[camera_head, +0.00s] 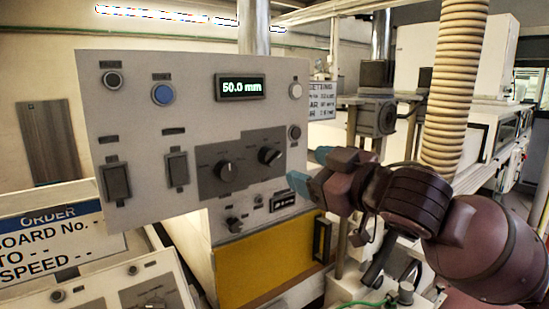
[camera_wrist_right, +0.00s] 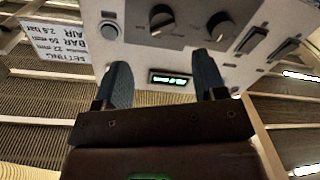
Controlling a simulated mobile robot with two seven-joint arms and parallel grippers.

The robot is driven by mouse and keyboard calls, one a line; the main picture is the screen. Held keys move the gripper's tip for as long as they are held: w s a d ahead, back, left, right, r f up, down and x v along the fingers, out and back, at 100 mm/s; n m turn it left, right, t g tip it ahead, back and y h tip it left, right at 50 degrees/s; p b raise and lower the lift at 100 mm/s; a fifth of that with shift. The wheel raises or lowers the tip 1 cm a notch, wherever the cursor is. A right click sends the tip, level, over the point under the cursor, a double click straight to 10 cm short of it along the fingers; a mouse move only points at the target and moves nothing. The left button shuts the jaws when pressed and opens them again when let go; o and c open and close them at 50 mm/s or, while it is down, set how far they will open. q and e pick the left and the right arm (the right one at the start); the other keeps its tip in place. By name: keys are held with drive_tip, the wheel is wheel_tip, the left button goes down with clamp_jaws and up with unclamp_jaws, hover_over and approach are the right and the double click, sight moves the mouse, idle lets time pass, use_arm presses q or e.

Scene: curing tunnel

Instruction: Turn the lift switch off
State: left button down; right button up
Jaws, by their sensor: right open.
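The grey control panel (camera_head: 150,110) carries two dark rocker switches, a left one (camera_head: 115,182) and a right one (camera_head: 175,168). Their small labels are too blurred to read, so I cannot tell which is the lift switch or how either is set. Both also show upside down at the right of the right wrist view, one nearer (camera_wrist_right: 252,38) and one farther (camera_wrist_right: 285,12). My right gripper (camera_head: 308,168) is open and empty near the panel's right edge, apart from both switches. Its two blue-grey fingers (camera_wrist_right: 164,85) face the panel. My left gripper is out of view.
Two black knobs (camera_head: 225,172) (camera_head: 270,155) sit between the switches and my right gripper. A display (camera_head: 240,87) above them reads 50.0 mm. A blue button (camera_head: 163,95) is above the right switch. A ribbed hose (camera_head: 455,80) hangs at right. An order sign (camera_head: 60,240) stands lower left.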

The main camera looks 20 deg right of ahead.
sight(276, 157)
drive_tip(key=x, duration=0.9)
drive_tip(key=shift+a, duration=0.25)
drive_tip(key=shift+c, duration=0.4)
drive_tip(key=c, duration=0.8)
drive_tip(key=shift+r+n+p, duration=0.2)
drive_tip(key=shift+n+p, duration=0.8)
drive_tip(key=shift+p, duration=0.3)
drive_tip(key=shift+n+p, duration=1.15)
drive_tip(key=shift+n, duration=0.05)
drive_tip(key=shift+n+p, duration=0.6)
drive_tip(key=shift+n, duration=0.3)
drive_tip(key=shift+f+n+p, duration=0.1)
drive_tip(key=shift+n+p, duration=0.4)
drive_tip(key=shift+n, duration=1.6)
